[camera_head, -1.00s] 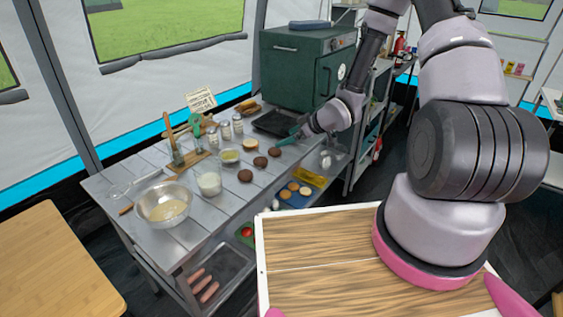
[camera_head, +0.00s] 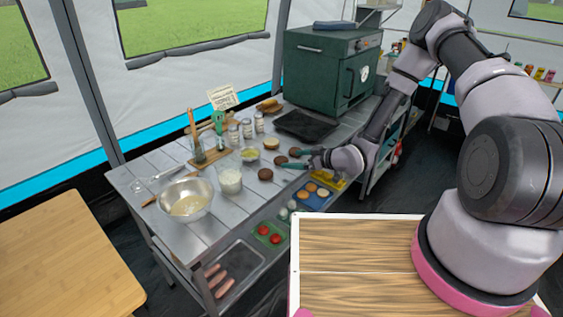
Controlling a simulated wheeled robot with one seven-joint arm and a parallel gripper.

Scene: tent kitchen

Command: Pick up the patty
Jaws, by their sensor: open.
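Several dark brown round patties lie in a row on the slatted metal table. The nearest patty (camera_head: 265,174) is clear of my gripper. A middle patty (camera_head: 281,160) lies at or between the tips of my gripper's teal fingers, and a far patty (camera_head: 294,152) lies beside the upper finger. My gripper (camera_head: 287,160) is open and reaches in from the right, low over the table. I cannot tell whether its fingers touch a patty.
A bun (camera_head: 271,144), a small bowl (camera_head: 250,155), a glass of white liquid (camera_head: 230,180) and a metal bowl (camera_head: 185,200) stand nearby. A black griddle tray (camera_head: 305,125) and a green oven (camera_head: 325,75) are behind. A lower shelf holds trays of food.

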